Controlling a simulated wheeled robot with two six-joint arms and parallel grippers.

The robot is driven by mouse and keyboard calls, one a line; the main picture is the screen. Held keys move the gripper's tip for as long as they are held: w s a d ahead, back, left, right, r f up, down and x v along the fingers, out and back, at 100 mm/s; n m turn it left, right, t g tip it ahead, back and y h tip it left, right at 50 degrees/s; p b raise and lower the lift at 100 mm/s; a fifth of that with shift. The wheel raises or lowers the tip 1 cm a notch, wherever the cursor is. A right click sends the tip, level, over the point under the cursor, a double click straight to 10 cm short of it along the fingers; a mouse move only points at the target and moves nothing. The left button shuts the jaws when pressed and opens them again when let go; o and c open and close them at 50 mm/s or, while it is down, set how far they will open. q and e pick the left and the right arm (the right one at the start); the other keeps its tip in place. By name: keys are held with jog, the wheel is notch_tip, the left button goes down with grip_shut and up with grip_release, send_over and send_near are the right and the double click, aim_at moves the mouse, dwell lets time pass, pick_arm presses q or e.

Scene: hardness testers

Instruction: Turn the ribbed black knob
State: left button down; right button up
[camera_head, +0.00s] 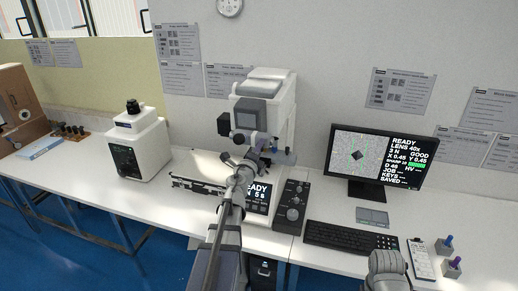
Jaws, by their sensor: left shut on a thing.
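My left arm reaches up from the bottom middle to the white hardness tester (280,97). My left gripper (250,158) is shut at the front of the tester, just above its lit display (257,194). It is shut on a small dark part there, which appears to be the ribbed black knob (259,141). The gripper hides most of it, and the ribs are too small to make out. Part of my right arm shows at the bottom right, but its fingertips do not show.
A black control box (292,207) with knobs stands right of the tester. A keyboard (350,237) and a monitor (378,157) are farther right, with two small colored-top items near the right edge. A second white instrument (137,143) stands left. The bench is clear at left front.

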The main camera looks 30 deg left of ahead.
pick_arm(q)
jog(key=c, duration=0.6)
grip_release()
jog(key=shift+s, duration=0.1)
jog(key=v, duration=0.7)
jog(key=shift+s, duration=0.3)
jog(key=shift+d, duration=0.1)
